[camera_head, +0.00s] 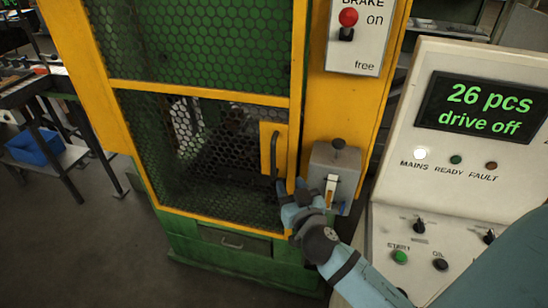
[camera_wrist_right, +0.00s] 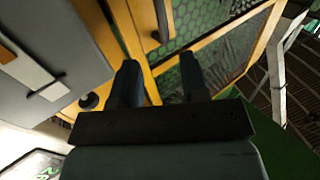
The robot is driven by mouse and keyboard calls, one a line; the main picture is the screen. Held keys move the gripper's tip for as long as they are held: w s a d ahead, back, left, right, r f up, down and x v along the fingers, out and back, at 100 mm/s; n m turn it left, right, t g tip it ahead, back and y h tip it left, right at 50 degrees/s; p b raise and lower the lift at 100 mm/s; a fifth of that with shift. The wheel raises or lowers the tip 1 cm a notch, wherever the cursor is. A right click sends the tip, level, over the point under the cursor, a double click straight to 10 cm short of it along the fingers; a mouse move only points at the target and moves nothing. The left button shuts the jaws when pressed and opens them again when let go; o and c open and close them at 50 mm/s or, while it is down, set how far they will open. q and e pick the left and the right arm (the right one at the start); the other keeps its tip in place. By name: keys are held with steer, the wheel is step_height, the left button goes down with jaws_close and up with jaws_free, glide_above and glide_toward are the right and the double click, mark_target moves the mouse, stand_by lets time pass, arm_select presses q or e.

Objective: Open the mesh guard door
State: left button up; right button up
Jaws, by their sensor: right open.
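The mesh guard door (camera_head: 205,215) is a yellow-framed panel of dark mesh on the green and yellow machine, and it looks shut. Its dark upright handle (camera_head: 274,152) sits on a yellow plate at the door's right edge. In the right wrist view, the handle (camera_wrist_right: 162,20) shows at the top, beyond the fingertips. My right gripper (camera_head: 289,187) is at the handle's lower end, apart from it as far as I can tell. In the right wrist view, the fingers (camera_wrist_right: 160,78) are spread with nothing visible between them. My left gripper is not in view.
A grey latch box (camera_head: 335,172) with a dark knob is close right of my right gripper. A brake switch panel (camera_head: 358,35) is above it. A control console (camera_head: 465,180) stands at the right. A blue bin (camera_head: 34,145) lies at the far left; the floor between is clear.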

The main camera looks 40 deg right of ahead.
mark_target(274, 158)
steer(key=p+x, duration=0.3)
steer(key=x, duration=0.8)
steer(key=shift+w, duration=0.3)
steer(key=shift+w+d+f, duration=0.15)
steer(key=shift+w+d, duration=0.05)
steer(key=shift+w, duration=0.4)
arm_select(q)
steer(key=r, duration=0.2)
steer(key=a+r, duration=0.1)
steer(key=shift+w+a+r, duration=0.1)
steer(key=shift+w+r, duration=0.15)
arm_select(e)
jaws_close()
